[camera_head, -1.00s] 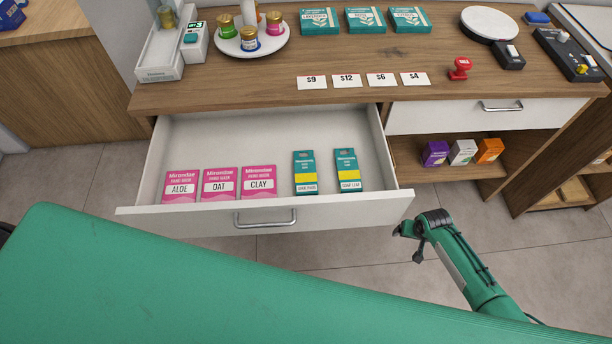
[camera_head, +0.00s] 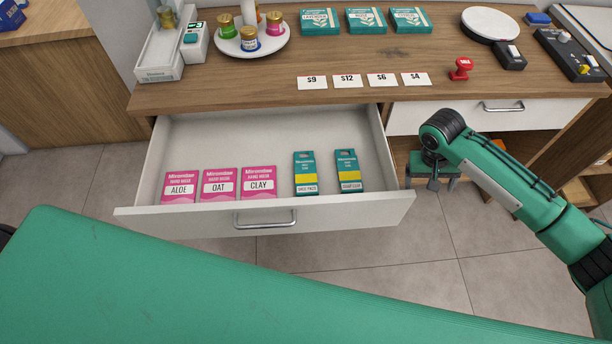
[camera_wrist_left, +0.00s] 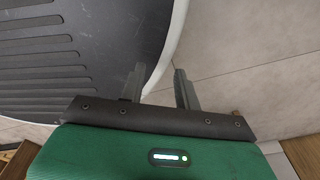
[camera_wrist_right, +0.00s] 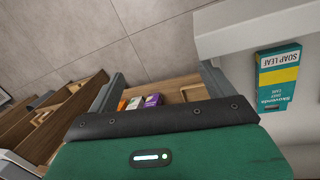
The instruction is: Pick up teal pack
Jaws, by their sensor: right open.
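Two teal packs with yellow bands lie in the open drawer (camera_head: 240,128). The left one (camera_head: 305,174) is beside the right one (camera_head: 348,171), which reads SOAP LEAF in the right wrist view (camera_wrist_right: 278,78). My right gripper (camera_head: 434,184) is open and empty, just outside the drawer's right front corner, to the right of both packs. In the right wrist view its fingers (camera_wrist_right: 160,82) are wide apart, with the SOAP LEAF pack to their right. My left gripper (camera_wrist_left: 160,88) shows only in its wrist view, with a narrower gap between its fingers and nothing there.
Pink packs (camera_head: 220,185) lie left of the teal ones in the drawer. The drawer's front panel (camera_head: 330,217) and right wall stand around them. Teal boxes (camera_head: 366,21), price cards (camera_head: 347,81) and a red stamp (camera_head: 461,68) are on the counter. Small boxes (camera_wrist_right: 135,102) sit on a shelf below.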

